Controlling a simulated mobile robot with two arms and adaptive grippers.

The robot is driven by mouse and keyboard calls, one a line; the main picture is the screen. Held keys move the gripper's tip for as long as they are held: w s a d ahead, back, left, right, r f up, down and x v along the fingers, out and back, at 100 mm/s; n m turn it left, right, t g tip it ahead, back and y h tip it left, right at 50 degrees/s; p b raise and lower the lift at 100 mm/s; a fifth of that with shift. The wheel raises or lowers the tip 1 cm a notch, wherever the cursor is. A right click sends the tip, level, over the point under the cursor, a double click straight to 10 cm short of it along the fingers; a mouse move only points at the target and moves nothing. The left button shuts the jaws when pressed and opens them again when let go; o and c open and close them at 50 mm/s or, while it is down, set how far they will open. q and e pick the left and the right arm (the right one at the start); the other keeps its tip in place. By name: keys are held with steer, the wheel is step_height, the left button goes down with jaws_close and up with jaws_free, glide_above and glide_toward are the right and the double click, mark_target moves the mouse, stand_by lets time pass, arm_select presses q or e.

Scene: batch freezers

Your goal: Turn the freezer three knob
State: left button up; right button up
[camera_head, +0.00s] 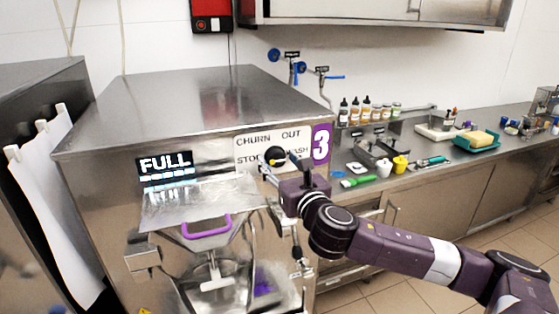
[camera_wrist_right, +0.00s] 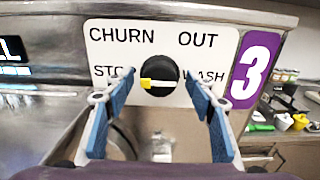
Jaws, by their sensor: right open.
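The black round knob (camera_head: 275,155) sits on the white label plate (camera_head: 247,141) on the front of freezer three. In the right wrist view the knob (camera_wrist_right: 159,74) has a white bar with a yellow end pointing left, toward the partly covered word STOP. The plate (camera_wrist_right: 160,33) also reads CHURN, OUT and WASH. My right gripper (camera_wrist_right: 160,82) is open, with one blue-padded finger on each side of the knob and visible gaps between. In the head view my right gripper (camera_head: 277,170) is just below and right of the knob. My left gripper is not in view.
The FULL display (camera_head: 165,162) and a purple-handled hopper lid (camera_head: 207,226) are left of the knob. A purple number 3 sign (camera_head: 320,144) is to its right. A steel counter (camera_head: 440,180) with bottles, cups and tools runs along the wall at right.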

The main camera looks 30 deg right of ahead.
steer(key=shift+c, duration=0.5)
steer(key=c, duration=1.1)
